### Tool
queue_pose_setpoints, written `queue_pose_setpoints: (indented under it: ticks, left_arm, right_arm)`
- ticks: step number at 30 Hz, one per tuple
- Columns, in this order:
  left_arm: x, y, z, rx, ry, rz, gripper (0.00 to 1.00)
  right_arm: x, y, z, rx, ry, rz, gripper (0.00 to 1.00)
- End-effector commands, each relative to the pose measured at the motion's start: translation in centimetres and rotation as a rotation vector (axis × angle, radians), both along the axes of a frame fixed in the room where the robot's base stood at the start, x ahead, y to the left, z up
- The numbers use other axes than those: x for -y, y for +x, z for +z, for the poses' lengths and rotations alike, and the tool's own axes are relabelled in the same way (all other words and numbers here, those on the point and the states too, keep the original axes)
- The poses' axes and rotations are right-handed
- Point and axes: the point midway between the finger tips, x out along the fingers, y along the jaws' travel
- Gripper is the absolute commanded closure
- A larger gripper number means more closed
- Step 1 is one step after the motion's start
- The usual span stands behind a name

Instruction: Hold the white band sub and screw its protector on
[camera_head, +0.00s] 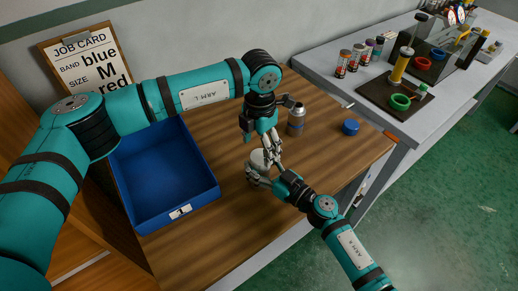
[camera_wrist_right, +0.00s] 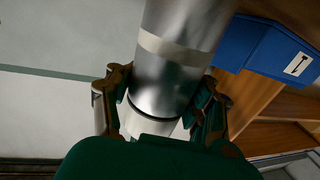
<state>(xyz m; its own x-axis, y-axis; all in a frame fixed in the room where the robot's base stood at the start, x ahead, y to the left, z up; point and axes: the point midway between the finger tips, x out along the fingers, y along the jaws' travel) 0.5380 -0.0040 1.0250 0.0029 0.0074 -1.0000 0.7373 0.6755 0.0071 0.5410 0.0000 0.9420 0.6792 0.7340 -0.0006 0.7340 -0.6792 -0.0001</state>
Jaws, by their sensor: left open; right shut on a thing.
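The sub is a silver metal cylinder with a white band (camera_wrist_right: 172,72), large in the right wrist view. My right gripper (camera_wrist_right: 160,100) is shut around it; its fingers also show in the head view (camera_head: 262,178). The white protector (camera_wrist_right: 150,122) is at the sub's end, against a dark ring; how far it is screwed on I cannot tell. In the head view the protector (camera_head: 258,158) shows as a small white round shape. My left gripper (camera_head: 273,155) is open, pointing down just beside and above it, and its fingers partly hide the sub.
A blue-banded sub (camera_head: 296,120) stands behind my left gripper, with a blue protector (camera_head: 351,127) to its right. A blue tray (camera_head: 205,192) stands left on the wooden table (camera_head: 225,215). A job card (camera_head: 95,60) leans at the back.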

Motion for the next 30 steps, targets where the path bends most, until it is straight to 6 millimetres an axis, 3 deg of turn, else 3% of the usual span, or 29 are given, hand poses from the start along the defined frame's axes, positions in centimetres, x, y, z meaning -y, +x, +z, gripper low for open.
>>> queue_pose_setpoints:
  ticks: [6,16,25,30]
  left_arm:
    - [0.0,0.0,0.2,0.001,-0.001,0.015,0.29]
    - [0.3,-0.4,3.4,0.003,-0.004,0.275,0.29]
    - [0.3,-0.4,3.4,0.003,-0.004,0.281,0.29]
    - [0.3,-0.4,2.0,0.001,-0.004,0.280,0.29]
  right_arm:
    - [-0.1,0.0,0.1,0.001,0.001,0.001,1.00]
    - [-0.1,0.0,0.1,0.001,0.001,0.001,1.00]
    - [-0.1,0.0,0.1,0.001,0.002,0.001,1.00]
    - [-0.1,0.0,0.1,0.001,0.001,0.001,1.00]
